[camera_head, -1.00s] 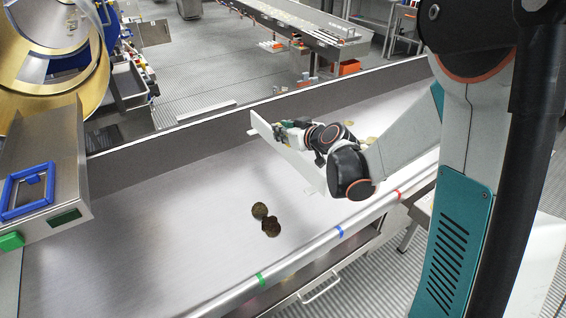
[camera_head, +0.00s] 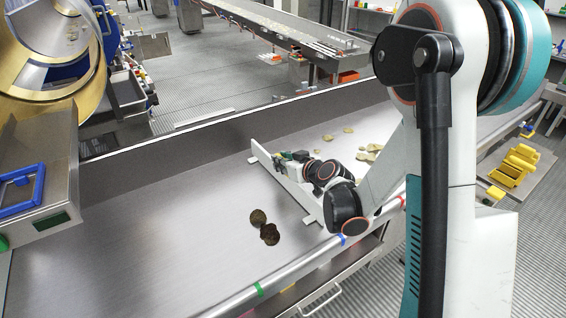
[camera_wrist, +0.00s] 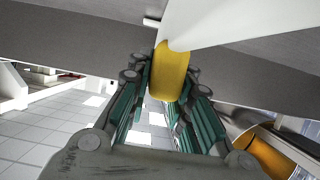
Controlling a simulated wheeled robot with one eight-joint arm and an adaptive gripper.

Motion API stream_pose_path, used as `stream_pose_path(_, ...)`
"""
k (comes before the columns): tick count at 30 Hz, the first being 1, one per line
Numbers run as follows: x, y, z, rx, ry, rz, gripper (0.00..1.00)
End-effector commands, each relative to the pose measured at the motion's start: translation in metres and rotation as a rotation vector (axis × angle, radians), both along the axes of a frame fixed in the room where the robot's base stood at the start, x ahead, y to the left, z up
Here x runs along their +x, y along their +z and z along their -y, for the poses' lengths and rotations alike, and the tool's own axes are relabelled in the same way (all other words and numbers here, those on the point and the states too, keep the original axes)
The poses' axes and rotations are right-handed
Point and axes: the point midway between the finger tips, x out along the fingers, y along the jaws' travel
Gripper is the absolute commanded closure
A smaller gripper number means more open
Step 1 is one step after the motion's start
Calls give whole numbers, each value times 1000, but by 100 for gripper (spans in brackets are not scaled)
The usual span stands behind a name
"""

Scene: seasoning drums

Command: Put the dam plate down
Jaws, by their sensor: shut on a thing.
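The dam plate (camera_head: 292,187) is a long thin white plate standing on edge across the steel trough (camera_head: 170,215) in the head view. Small white feet show at its two ends, at or very near the trough floor; I cannot tell for certain whether they touch it. My gripper (camera_head: 287,158) is on the plate's right side, reaching from the right. In the wrist view, my gripper (camera_wrist: 160,90) is shut on the plate's yellow handle (camera_wrist: 172,70). The white plate (camera_wrist: 235,22) spreads beyond the handle to the upper right.
Dark round patties (camera_head: 264,227) lie on the trough floor left of the plate. Several pale slices (camera_head: 370,152) lie to its right, behind my arm. The trough's rear wall (camera_head: 200,140) and front rail (camera_head: 300,268) bound the space. A gold drum (camera_head: 35,95) stands at left.

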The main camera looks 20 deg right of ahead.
Motion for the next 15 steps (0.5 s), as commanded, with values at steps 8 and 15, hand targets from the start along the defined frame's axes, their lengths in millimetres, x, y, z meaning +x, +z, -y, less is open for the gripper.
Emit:
stream_pose_path(8,0,-2,0,0,0,0,60)
stream_pose_path(15,0,-2,0,0,0,0,60)
